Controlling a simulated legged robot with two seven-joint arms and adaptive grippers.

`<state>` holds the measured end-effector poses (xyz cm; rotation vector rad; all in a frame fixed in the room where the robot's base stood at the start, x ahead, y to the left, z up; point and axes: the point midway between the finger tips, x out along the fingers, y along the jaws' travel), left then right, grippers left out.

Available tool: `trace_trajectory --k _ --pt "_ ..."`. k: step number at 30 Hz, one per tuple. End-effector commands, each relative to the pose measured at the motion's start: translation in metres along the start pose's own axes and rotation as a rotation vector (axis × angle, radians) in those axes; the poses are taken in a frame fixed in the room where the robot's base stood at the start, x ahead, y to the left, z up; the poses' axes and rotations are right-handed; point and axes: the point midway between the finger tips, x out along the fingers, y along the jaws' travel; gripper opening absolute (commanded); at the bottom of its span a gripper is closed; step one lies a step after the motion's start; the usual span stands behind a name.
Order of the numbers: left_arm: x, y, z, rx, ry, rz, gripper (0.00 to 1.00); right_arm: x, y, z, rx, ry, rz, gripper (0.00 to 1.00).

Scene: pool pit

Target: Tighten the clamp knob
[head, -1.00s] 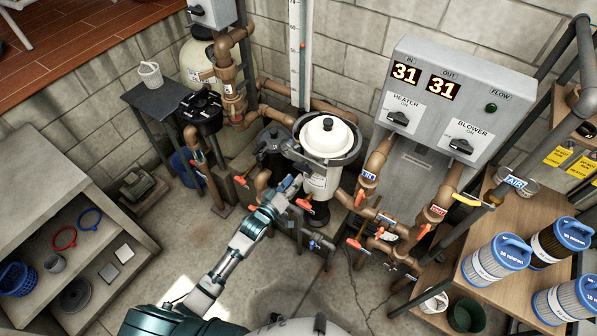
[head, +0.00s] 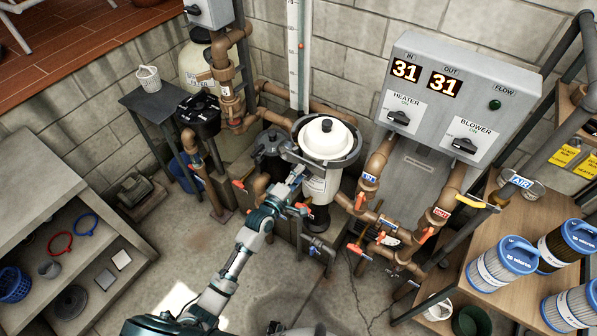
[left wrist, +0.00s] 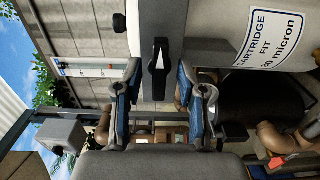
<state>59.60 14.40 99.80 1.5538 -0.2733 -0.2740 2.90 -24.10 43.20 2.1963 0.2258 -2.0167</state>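The filter housing (head: 318,185) stands in the middle of the head view, with a white domed lid (head: 325,145) inside a dark ring. In the left wrist view, a black clamp knob (left wrist: 157,58) sits on a vertical grey band (left wrist: 150,90) beside the labelled housing (left wrist: 240,20). My left gripper (head: 292,180) is at the near left side of the housing, below the ring. In the left wrist view my left gripper (left wrist: 159,78) is open, its blue-padded fingers on either side of the knob; contact cannot be told. In the head view the arm hides the knob. My right gripper is not in view.
Pipes with orange-handled valves (head: 355,248) run close to the right of my left gripper. A grey control box (head: 455,100) hangs on the wall. A table with filter cartridges (head: 500,262) is at right. Shelves (head: 40,235) are at left. Floor is open at front left.

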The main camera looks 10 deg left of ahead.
Motion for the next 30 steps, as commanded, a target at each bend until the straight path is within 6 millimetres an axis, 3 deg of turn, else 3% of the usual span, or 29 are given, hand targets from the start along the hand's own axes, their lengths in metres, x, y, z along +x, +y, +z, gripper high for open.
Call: trace_trajectory --k 1,3,4,17,20,30 --pt "0.000 0.000 -0.001 0.000 0.000 0.000 0.21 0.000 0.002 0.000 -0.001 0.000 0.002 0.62" --pt "0.000 -0.001 -0.002 0.000 0.000 0.000 0.03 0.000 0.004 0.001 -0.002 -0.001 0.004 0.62" --pt "0.000 -0.001 -0.002 0.000 0.000 0.000 0.00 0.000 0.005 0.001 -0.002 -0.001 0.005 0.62" --pt "-0.002 -0.002 -0.006 0.026 0.004 -0.003 0.00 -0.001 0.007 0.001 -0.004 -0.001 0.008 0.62" --pt "-0.002 -0.001 -0.007 0.211 0.004 -0.006 0.00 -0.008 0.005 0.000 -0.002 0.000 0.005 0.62" --pt "-0.002 0.003 -0.008 1.357 0.004 -0.004 0.00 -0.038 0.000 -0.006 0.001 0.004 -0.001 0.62"
